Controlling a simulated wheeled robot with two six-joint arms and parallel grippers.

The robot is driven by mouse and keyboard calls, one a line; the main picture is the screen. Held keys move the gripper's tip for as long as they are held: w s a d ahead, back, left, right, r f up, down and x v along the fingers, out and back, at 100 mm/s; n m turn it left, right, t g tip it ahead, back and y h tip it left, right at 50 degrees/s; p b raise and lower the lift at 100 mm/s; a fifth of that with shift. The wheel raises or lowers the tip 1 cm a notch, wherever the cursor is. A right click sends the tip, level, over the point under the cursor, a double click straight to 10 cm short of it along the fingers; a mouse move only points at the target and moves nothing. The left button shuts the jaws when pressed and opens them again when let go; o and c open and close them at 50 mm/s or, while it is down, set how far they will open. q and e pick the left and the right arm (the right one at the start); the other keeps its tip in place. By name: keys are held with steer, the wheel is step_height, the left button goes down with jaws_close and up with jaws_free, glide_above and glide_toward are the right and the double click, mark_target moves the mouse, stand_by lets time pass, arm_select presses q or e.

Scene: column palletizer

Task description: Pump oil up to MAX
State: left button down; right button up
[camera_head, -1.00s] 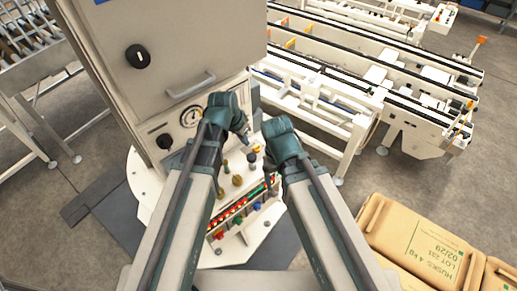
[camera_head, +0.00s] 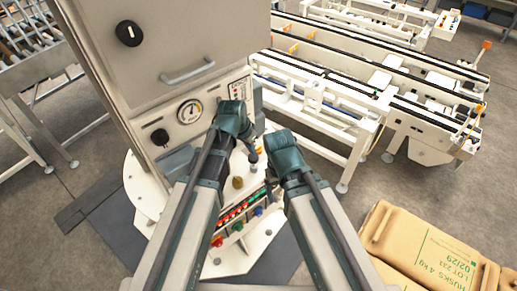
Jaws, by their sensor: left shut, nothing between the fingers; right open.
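The machine cabinet (camera_head: 150,70) stands ahead with a round dial gauge (camera_head: 189,111) on its lower front. A small panel with red marks (camera_head: 239,89) is on the cabinet's right side; I cannot read an oil level or a MAX mark. A dark-topped knob (camera_head: 252,157) and a brass-coloured fitting (camera_head: 237,182) stand on the white base. My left gripper (camera_head: 250,146) is shut and empty, just above the dark knob; I cannot tell whether it touches. My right gripper (camera_head: 270,182) is open, low over the base, its fingers mostly hidden by its wrist.
A row of red and green lights (camera_head: 237,211) and coloured buttons (camera_head: 238,227) line the base's front. A black rotary knob (camera_head: 160,137) and a door handle (camera_head: 188,72) are on the cabinet. Conveyors (camera_head: 340,85) stand behind right; brown sacks (camera_head: 425,250) lie front right.

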mark_target(253, 158)
arm_select(q)
steer(key=shift+b+x, duration=0.55)
steer(key=shift+x, duration=0.55)
arm_select(e)
steer(key=shift+f, duration=1)
arm_select(q)
step_height(253, 158, down, 3)
steer(key=b, duration=0.3)
steer(key=shift+f, duration=0.15)
arm_select(e)
step_height(253, 158, down, 3)
steer(key=shift+a, duration=0.1)
arm_select(q)
steer(key=shift+s+r, duration=0.1)
steer(key=shift+r, duration=0.15)
arm_select(e)
steer(key=shift+r, duration=0.1)
arm_select(q)
steer(key=shift+p+v, duration=0.8)
steer(key=shift+p, duration=0.15)
steer(key=p+v, duration=0.8)
steer(key=v, duration=0.1)
steer(key=shift+d, duration=0.15)
arm_select(e)
step_height(253, 158, up, 10)
steer(key=shift+a+r, duration=0.15)
steer(key=shift+a, duration=0.2)
